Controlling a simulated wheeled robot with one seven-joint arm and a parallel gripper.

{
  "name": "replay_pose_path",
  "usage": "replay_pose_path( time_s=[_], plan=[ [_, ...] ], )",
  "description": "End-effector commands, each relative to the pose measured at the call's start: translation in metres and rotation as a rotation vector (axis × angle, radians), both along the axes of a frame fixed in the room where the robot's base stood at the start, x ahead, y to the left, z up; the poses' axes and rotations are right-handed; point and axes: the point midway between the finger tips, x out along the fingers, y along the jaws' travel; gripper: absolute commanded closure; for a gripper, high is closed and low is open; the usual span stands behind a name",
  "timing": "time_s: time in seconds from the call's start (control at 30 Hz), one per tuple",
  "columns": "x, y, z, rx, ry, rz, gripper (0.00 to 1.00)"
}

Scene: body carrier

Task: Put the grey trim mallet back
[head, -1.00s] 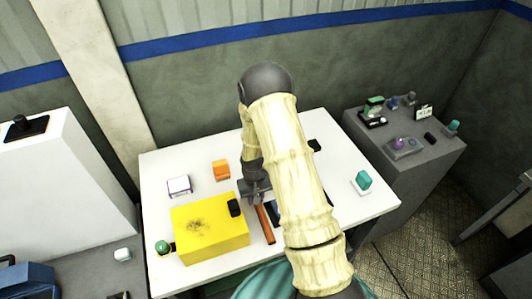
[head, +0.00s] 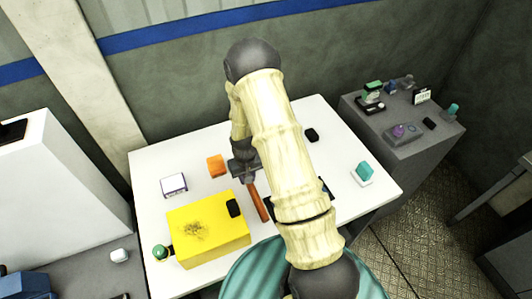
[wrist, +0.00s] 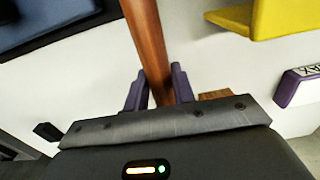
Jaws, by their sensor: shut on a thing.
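My gripper (head: 244,172) is over the white table, between the orange block and my arm. It is shut on a brown wooden handle (head: 258,204), which points toward the near edge, beside the yellow box. In the wrist view the handle (wrist: 148,45) runs up between the two purple fingers (wrist: 152,90). I take it for the mallet's handle; no grey mallet head can be made out in either view. I cannot tell how high it is above the table.
The yellow box (head: 205,235) with a black item (head: 234,208) stands left of the handle. The orange block (head: 216,165) and white box (head: 174,184) are further left. A dark blue thing (wrist: 50,20) lies partly behind my arm. A teal item (head: 364,171) stands right.

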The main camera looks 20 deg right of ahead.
Motion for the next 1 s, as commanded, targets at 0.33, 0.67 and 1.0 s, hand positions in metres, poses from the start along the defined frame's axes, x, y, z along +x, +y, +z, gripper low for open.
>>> replay_pose_path(
  time_s=[0.33, 0.67, 1.0],
  plan=[
    [0.034, -0.018, -0.001, 0.019, -0.005, 0.277, 1.00],
    [0.071, -0.047, 0.010, 0.029, -0.012, 0.633, 1.00],
    [0.108, -0.100, 0.033, 0.020, -0.021, 1.071, 1.00]
  ],
)
